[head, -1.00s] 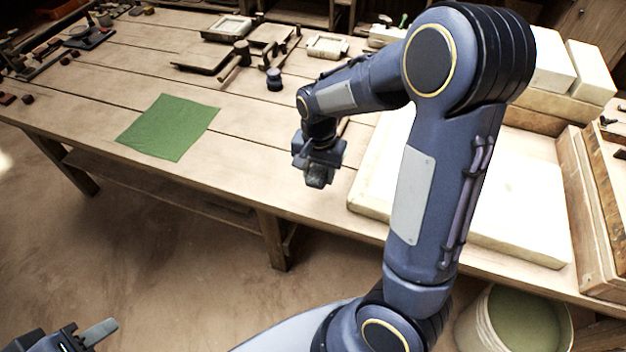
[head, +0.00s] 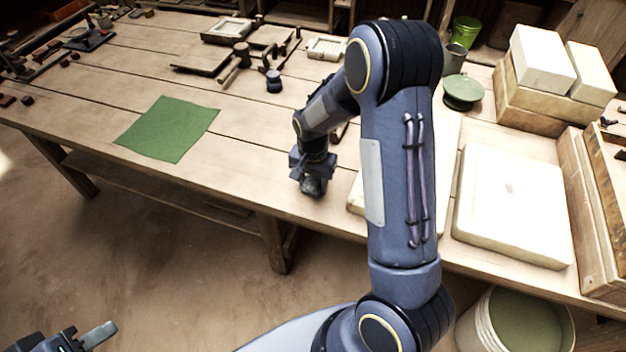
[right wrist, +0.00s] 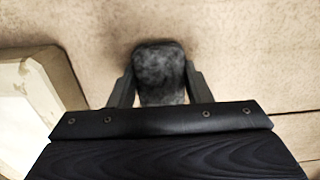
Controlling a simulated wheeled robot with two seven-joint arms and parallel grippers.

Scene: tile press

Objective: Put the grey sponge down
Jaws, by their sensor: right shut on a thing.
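The grey sponge (right wrist: 160,74) is dark and mottled, and it sits between the two fingers of my right gripper (right wrist: 160,85) in the right wrist view. In the head view my right gripper (head: 313,186) is shut on the sponge, low over the bench near its front edge. I cannot tell whether the sponge touches the wood. My left gripper (head: 92,338) is at the bottom left corner of the head view, away from the bench, only partly in frame. Its finger opening cannot be made out.
The wooden bench (head: 240,150) is clear around the right gripper to the left. A green cloth (head: 168,128) lies further left. A white slab (head: 515,205) lies right of my arm, and a pale slab edge (right wrist: 35,85) is close beside the gripper. A bucket (head: 480,325) stands below.

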